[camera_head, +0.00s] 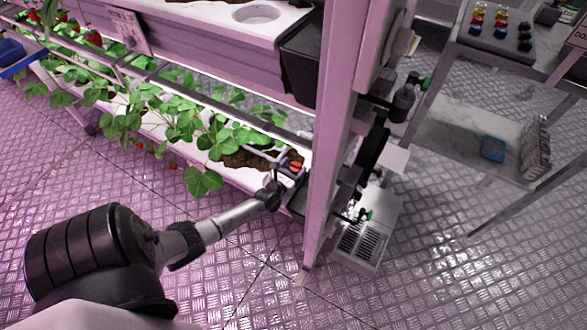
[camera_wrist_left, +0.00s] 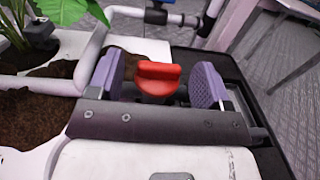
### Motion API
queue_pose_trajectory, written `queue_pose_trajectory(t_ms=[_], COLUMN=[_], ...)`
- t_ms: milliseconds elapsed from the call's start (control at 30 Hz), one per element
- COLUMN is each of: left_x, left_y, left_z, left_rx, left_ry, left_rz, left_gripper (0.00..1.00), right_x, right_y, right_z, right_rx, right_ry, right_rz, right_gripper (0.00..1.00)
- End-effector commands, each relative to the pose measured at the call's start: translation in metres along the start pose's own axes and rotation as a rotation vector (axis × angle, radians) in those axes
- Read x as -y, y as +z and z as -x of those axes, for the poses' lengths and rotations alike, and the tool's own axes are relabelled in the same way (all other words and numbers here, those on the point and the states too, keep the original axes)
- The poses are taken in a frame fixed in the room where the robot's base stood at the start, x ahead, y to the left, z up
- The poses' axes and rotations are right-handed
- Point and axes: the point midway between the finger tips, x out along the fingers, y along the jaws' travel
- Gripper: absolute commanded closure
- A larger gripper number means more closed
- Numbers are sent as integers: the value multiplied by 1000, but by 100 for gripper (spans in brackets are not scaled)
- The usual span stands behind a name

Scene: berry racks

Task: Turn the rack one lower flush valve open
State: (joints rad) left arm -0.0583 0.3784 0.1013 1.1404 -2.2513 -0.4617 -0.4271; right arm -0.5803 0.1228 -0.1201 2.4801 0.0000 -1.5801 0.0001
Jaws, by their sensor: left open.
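The flush valve's red handle (camera_wrist_left: 157,78) shows in the left wrist view between my two finger pads, with a gap on each side. In the head view the red handle (camera_head: 295,166) is a small spot at the end of the rack's lower trough, beside the upright post. My left gripper (camera_head: 284,162) is open around the handle and does not visibly press on it. The handle's wide face is toward the wrist camera. The valve body is mostly hidden behind my gripper. My right gripper is in neither view.
The pale upright post (camera_head: 335,130) stands just right of my left gripper. Strawberry plants (camera_head: 205,130) and a pipe run along the trough. Green-handled fittings (camera_head: 425,83) sit beyond the post. A grey shelf cart (camera_head: 460,120) stands at right. The floor in front is clear.

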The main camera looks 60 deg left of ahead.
Motion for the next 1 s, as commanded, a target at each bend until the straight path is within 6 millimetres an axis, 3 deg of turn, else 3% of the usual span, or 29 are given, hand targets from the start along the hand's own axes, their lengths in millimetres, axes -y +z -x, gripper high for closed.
queue_pose_trajectory(t_ms=[267,733,1000], left_x=[0,0,2], left_y=[0,0,1], left_z=[-1,0,0], left_rx=[0,0,0], left_ry=[0,0,57], left_rz=[0,0,2], left_gripper=[28,72,73], right_x=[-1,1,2], right_y=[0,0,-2], right_z=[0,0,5], right_rx=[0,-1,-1], right_ry=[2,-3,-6], right_rz=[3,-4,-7], right_gripper=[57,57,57])
